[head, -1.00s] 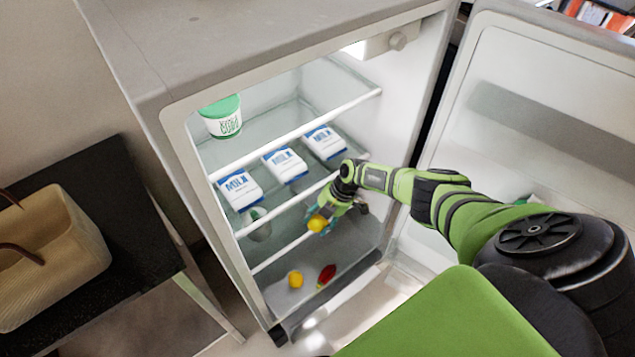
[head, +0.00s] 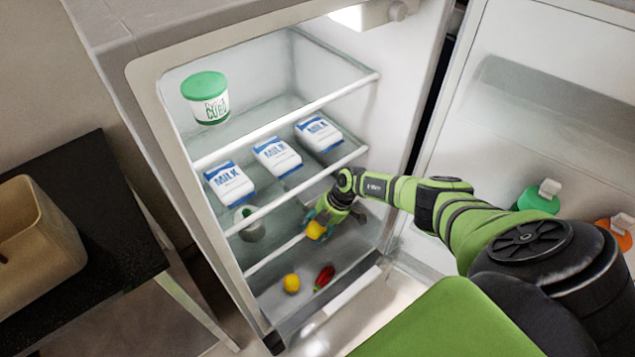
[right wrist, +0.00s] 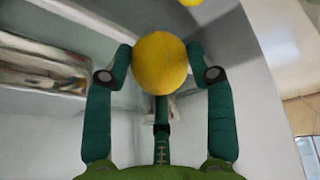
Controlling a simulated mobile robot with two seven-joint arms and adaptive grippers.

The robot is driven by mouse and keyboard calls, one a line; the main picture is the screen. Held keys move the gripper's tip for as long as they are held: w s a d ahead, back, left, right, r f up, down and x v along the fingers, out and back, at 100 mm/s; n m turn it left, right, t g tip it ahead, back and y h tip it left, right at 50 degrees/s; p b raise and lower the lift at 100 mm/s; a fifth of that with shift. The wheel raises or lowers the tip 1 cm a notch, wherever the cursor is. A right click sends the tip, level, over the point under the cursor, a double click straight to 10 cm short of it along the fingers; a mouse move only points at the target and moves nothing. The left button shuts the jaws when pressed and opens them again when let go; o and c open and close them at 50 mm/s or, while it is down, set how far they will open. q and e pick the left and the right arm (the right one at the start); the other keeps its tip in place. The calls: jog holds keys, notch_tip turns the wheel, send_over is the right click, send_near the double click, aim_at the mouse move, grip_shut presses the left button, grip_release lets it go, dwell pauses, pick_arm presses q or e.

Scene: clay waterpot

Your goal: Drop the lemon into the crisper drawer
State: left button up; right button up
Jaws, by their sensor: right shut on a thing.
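A yellow lemon (head: 316,230) is held between the fingers of my right gripper (head: 325,220), inside the fridge at the height of the lower shelf edge. In the right wrist view the lemon (right wrist: 160,63) sits between the two fingertips (right wrist: 160,70), which press on its sides. The crisper drawer (head: 335,306) is at the bottom of the fridge, below the gripper. A second yellow fruit (head: 291,284) and a red pepper (head: 324,277) lie in it. My left gripper is not in view.
Milk cartons (head: 277,157) lie on the middle shelf and a green-lidded tub (head: 206,97) stands on the upper one. A grey-white container (head: 249,223) is on the lower shelf. The open fridge door (head: 540,100) is on the right. A basket (head: 38,240) stands on the dark table (head: 110,215) at left.

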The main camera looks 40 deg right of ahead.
jog(key=o, duration=1.3)
jog(key=shift+c, duration=0.2)
jog(key=shift+r, duration=0.1)
jog(key=v, duration=0.7)
jog(key=shift+r, duration=0.2)
jog(key=shift+d, duration=0.1)
